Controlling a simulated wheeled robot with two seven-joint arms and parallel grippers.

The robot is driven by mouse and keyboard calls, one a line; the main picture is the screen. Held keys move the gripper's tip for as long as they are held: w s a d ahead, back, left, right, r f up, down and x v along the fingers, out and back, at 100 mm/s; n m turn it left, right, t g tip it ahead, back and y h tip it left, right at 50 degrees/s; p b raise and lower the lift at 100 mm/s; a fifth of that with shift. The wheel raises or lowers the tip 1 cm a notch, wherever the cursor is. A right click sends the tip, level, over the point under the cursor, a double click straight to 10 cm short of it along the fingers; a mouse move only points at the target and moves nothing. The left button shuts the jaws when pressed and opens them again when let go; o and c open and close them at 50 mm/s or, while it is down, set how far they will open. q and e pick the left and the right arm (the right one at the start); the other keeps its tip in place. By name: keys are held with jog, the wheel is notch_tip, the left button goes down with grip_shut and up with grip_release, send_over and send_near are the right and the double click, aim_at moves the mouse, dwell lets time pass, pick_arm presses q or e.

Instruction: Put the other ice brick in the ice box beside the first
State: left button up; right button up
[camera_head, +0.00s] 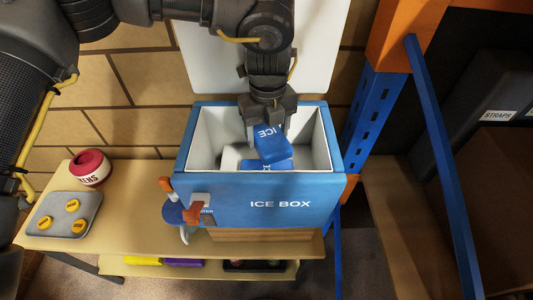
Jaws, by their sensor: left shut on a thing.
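The ice box (225,205) is a blue box with a white inside, standing open on the wooden bench with its white lid (320,60) raised behind it. My left gripper (266,122) points down into the box opening and is shut on a blue ice brick (273,150) marked ICE, which is tilted. Another blue ice brick (260,166) lies low in the box, partly hidden under the held one. I cannot tell whether the two touch. My right gripper is not in view.
A pale item (231,158) is inside the box at left. A red and white tub (90,167) and a grey tray (50,222) with yellow discs are on the bench at left. A blue and orange rack post (372,110) stands close right of the box.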

aim_at(268, 133)
pick_arm(q)
jog(key=shift+f+b, duration=1.55)
jog(key=shift+f, duration=1.2)
jog(key=shift+f+b, duration=0.35)
jog(key=shift+f, duration=0.1)
jog(key=o, duration=0.9)
jog(key=shift+f, duration=0.1)
jog(key=shift+c, duration=0.2)
jog(key=o, duration=0.4)
jog(key=shift+o, duration=0.2)
jog(key=shift+s, duration=0.1)
notch_tip(268, 133, up, 13)
jog(key=p, duration=0.8)
jog(key=shift+p, duration=0.4)
